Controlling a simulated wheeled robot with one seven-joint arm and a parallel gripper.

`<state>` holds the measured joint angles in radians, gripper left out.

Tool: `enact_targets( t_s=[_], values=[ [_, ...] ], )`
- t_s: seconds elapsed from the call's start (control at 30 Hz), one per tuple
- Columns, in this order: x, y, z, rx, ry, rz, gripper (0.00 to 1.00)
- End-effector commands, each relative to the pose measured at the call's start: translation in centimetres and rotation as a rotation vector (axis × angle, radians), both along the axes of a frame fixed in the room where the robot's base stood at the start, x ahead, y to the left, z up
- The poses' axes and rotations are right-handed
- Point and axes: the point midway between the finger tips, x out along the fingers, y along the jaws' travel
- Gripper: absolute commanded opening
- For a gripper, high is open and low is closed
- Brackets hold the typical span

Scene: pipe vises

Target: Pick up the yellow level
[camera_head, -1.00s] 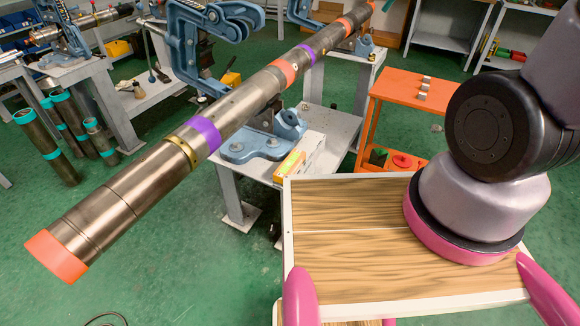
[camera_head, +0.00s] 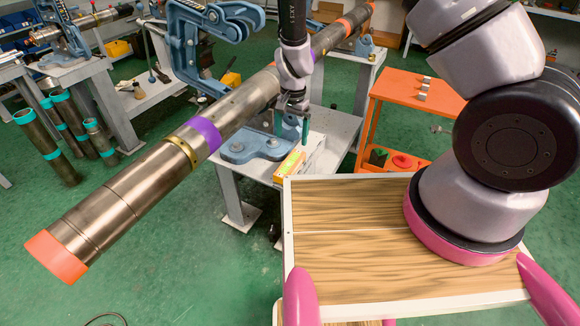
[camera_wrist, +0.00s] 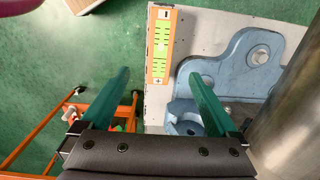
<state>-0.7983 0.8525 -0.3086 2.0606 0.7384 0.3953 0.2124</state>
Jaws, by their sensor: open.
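The yellow level (camera_head: 289,166) lies on the grey vise table, near its front edge, beside the blue vise base. In the wrist view the level (camera_wrist: 160,48) shows its orange-yellow face with bright green panels, lying along the table's left edge. My gripper (camera_head: 292,125) hangs above the table, just above and behind the level in the head view. In the wrist view its two green fingers (camera_wrist: 162,98) are wide apart with nothing between them. The level lies ahead of the fingertips, within the span between them.
A long steel pipe (camera_head: 130,190) runs diagonally close beside my gripper and shows at the right of the wrist view. The blue vise base (camera_head: 245,148) stands next to the level. An orange cart (camera_head: 400,88) is to the right. Green floor lies left of the table.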

Motion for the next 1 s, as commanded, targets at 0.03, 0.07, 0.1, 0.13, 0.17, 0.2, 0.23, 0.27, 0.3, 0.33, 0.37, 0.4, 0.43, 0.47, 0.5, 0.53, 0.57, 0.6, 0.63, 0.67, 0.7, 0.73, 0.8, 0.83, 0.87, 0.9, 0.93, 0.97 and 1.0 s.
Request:
enact_targets(
  t_s=[0.03,0.07,0.1,0.13,0.17,0.2,0.23,0.27,0.3,0.33,0.37,0.4,0.43,0.47,0.5,0.53,0.57,0.6,0.63,0.67,0.7,0.73,0.8,0.83,0.87,0.9,0.93,0.97,1.0],
  values=[
    [-0.3,0.0,-1.0,-0.015,0.003,0.002,0.95],
    [-0.3,0.0,-1.4,-0.020,0.003,0.002,0.95],
    [-0.4,0.0,-1.8,-0.025,0.003,0.001,0.95],
    [-0.4,0.0,-2.1,-0.027,0.003,0.001,0.95],
    [-0.4,-0.1,-2.5,-0.029,0.003,0.000,0.95],
    [-0.4,-0.1,-3.1,-0.031,0.004,0.000,0.95],
    [-0.4,-0.1,-3.5,-0.031,0.005,0.000,0.95],
    [-0.5,-0.1,-4.0,-0.030,0.006,-0.001,0.95],
    [-0.5,-0.1,-4.7,-0.031,0.006,-0.001,0.95],
    [-0.5,-0.1,-5.2,-0.030,0.006,-0.002,0.95],
    [-0.4,-0.1,-5.7,-0.030,0.006,-0.001,0.95],
    [-0.4,-0.1,-6.2,-0.030,0.005,0.000,0.95],
    [-0.4,0.0,-6.6,-0.030,0.005,0.000,0.95],
    [-0.4,0.0,-6.9,-0.029,0.005,0.000,0.95],
    [-0.4,0.0,-7.2,-0.029,0.005,-0.001,0.95],
    [-0.4,0.0,-7.4,-0.029,0.004,-0.001,0.95],
    [-0.4,0.0,-7.5,-0.029,0.004,-0.001,0.95],
    [-0.4,0.0,-7.8,-0.028,0.004,0.000,0.95],
    [-0.4,0.1,-8.0,-0.029,0.004,0.001,0.95],
    [-0.3,0.1,-8.4,-0.029,0.004,0.001,0.95],
    [-0.3,0.2,-8.9,-0.029,0.005,0.001,0.95],
    [-0.3,0.2,-9.4,-0.029,0.005,0.000,0.95],
    [-0.1,0.4,-10.6,-0.029,0.005,0.000,0.95],
    [-0.1,0.5,-11.0,-0.030,0.005,0.000,0.95],
    [-0.1,0.4,-11.4,-0.029,0.005,0.000,0.95],
    [-0.1,0.4,-11.9,-0.029,0.005,0.001,0.95],
    [-0.1,0.5,-12.2,-0.028,0.005,0.000,0.95],
    [-0.1,0.5,-12.4,-0.028,0.004,-0.001,0.95],
    [0.0,0.5,-12.6,-0.028,0.004,-0.001,0.95]
  ],
)
